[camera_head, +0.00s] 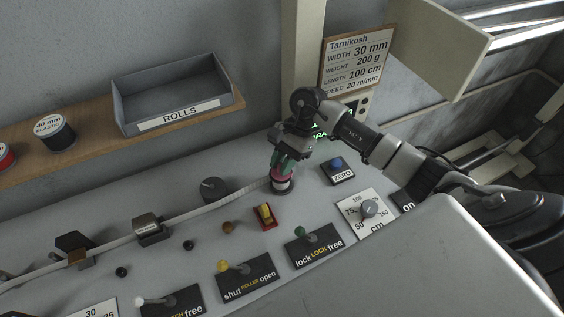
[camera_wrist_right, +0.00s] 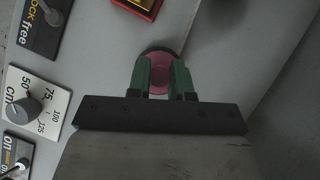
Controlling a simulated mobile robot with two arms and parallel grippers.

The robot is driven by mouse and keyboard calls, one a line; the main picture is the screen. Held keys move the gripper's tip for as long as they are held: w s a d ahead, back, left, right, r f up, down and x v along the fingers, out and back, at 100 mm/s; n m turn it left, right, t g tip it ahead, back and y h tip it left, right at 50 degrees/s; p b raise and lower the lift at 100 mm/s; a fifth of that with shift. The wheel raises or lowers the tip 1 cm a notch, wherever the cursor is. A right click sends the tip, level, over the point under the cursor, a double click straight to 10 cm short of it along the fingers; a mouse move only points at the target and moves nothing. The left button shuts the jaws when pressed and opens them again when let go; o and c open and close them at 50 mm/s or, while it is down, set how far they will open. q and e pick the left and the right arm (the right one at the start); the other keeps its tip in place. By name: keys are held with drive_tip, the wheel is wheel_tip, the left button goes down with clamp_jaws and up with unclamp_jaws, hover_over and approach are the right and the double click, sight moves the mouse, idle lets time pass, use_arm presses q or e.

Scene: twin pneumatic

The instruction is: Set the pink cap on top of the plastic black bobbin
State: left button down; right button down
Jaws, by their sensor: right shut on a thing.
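My right gripper (camera_head: 285,167) reaches down from the right in the head view, its green fingers shut on the pink cap (camera_head: 281,173). The cap also shows between the green fingertips of the right gripper (camera_wrist_right: 162,82) in the right wrist view, as a pink disc (camera_wrist_right: 159,70). The black bobbin (camera_head: 282,189) is directly beneath the cap, with a pale band showing between its dark base and the cap. The cap appears to be at the bobbin's top; whether it is fully seated is hidden by the fingers. My left gripper is not in view.
A pale strap (camera_head: 235,196) runs left from the bobbin past a dark cylinder (camera_head: 213,188). A red switch with a yellow lever (camera_head: 265,215), a blue ZERO button (camera_head: 337,165) and several lever panels surround it. A grey ROLLS tray (camera_head: 172,95) sits on the wooden shelf.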

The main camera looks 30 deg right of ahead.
drive_tip(key=c, duration=1)
unclamp_jaws()
drive_tip(key=shift+r+p, duration=0.2)
drive_tip(key=shift+p, duration=0.1)
drive_tip(key=shift+r+p, duration=0.35)
drive_tip(key=shift+p, duration=0.1)
drive_tip(key=shift+w+d+r+b, duration=0.25)
drive_tip(key=shift+d+b, duration=0.2)
drive_tip(key=shift+b, duration=0.3)
drive_tip(key=shift+b+v, duration=1.85)
drive_tip(key=shift+v, duration=3.45)
drive_tip(key=shift+s+r, duration=0.1)
drive_tip(key=shift+s, duration=0.05)
